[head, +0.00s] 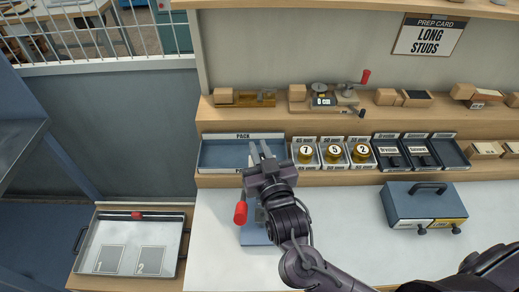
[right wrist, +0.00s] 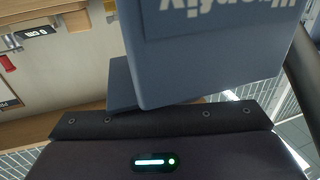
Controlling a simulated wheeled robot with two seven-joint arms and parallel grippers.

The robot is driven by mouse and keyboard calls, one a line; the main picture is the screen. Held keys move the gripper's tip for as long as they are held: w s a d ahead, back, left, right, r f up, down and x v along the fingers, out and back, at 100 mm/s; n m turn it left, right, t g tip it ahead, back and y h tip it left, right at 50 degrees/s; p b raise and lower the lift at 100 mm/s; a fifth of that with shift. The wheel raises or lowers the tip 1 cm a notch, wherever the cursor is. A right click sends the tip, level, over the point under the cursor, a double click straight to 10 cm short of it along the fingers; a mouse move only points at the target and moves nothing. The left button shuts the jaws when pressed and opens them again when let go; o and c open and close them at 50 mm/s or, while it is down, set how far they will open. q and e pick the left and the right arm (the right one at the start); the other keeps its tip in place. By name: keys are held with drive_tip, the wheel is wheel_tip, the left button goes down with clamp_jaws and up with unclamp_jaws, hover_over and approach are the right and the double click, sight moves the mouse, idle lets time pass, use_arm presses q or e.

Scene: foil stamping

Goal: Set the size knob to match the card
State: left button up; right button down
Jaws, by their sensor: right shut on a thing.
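The prep card (head: 430,38) hangs on the back panel and reads LONG STUDS. My right gripper (head: 260,153) is over a blue press (head: 254,236) with a red-ended lever (head: 240,213). It is shut on part of the press, but the hand hides which part. In the right wrist view a blue body with upside-down lettering (right wrist: 210,60) fills the space in front of the gripper. I cannot make out a size knob on the press. A blue-grey box (head: 408,203) with a handle, a white and a yellow label and two dark knobs stands at the right.
Behind the hand is the PACK tray (head: 215,155). Cups numbered 7, 5 and 2 (head: 335,153) and dark trays (head: 405,152) line the shelf. A framed tray (head: 130,250) marked 1 and 2 is at the left. The white bench top (head: 345,215) is clear between press and box.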

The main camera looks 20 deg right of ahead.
drive_tip(key=shift+r, duration=0.15)
drive_tip(key=c, duration=1.8)
unclamp_jaws()
drive_tip(key=o, duration=0.4)
drive_tip(key=shift+w, duration=0.2)
drive_tip(key=shift+c, duration=0.2)
drive_tip(key=shift+s, duration=0.15)
drive_tip(key=s+p, duration=0.2)
drive_tip(key=s, duration=0.4)
drive_tip(key=shift+s+a, duration=0.1)
drive_tip(key=shift+s, duration=0.7)
